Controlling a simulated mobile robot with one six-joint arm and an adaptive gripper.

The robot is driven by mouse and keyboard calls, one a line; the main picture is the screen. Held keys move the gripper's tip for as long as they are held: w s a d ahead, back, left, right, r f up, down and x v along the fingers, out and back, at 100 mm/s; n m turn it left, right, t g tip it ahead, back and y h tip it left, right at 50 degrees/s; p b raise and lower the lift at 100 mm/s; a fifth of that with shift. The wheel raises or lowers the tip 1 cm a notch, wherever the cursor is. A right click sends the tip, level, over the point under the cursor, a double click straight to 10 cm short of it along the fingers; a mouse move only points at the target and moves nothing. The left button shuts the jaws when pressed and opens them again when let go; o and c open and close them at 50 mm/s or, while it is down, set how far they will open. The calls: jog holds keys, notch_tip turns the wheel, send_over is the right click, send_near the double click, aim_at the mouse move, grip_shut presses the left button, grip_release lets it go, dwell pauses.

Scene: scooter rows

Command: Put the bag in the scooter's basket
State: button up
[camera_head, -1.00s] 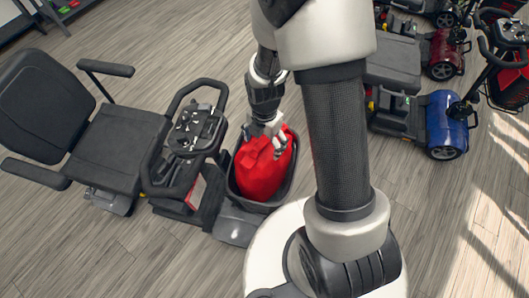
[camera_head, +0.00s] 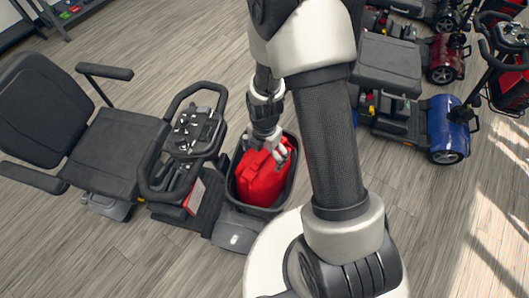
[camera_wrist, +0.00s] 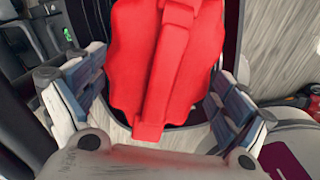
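The red bag (camera_head: 258,182) sits inside the dark basket (camera_head: 231,196) at the front of the nearest scooter (camera_head: 160,205). Its top shows near the rim. My gripper (camera_head: 271,152) is above the bag's upper end, pointing down. In the wrist view, the bag (camera_wrist: 185,65) with its strap lies between my two spread fingers, and gaps show between the fingers and the bag. My gripper (camera_wrist: 155,80) looks open there. The bag's lower part is hidden inside the basket.
The scooter's handlebar console (camera_head: 195,130) and black seat (camera_head: 118,150) stand left of the basket. A blue scooter (camera_head: 445,128) and a red one (camera_head: 445,55) stand at the right. Wooden floor (camera_head: 430,225) is clear at the lower right.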

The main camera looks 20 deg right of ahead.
jog(key=shift+r, duration=0.1)
dwell(0.3)
notch_tip(320, 180, up, 20)
jog(key=m+t+p, duration=0.1)
jog(key=m+p, duration=0.3)
jog(key=m, duration=0.1)
jog(key=s+r+m+t, duration=0.1)
jog(key=s+r+m, duration=0.4)
jog(key=m, duration=0.1)
jog(key=s+r+m+t, duration=0.1)
jog(key=s+r+m, duration=0.4)
jog(key=r+m, duration=0.1)
jog(key=s+r+m+t, duration=0.1)
jog(key=s+r+m, duration=0.4)
jog(key=r+m, duration=0.1)
jog(key=shift+s+m+t, duration=0.1)
jog(key=shift+m+t, duration=0.2)
jog(key=shift+m, duration=0.6)
jog(key=shift+c, duration=0.3)
dwell(0.3)
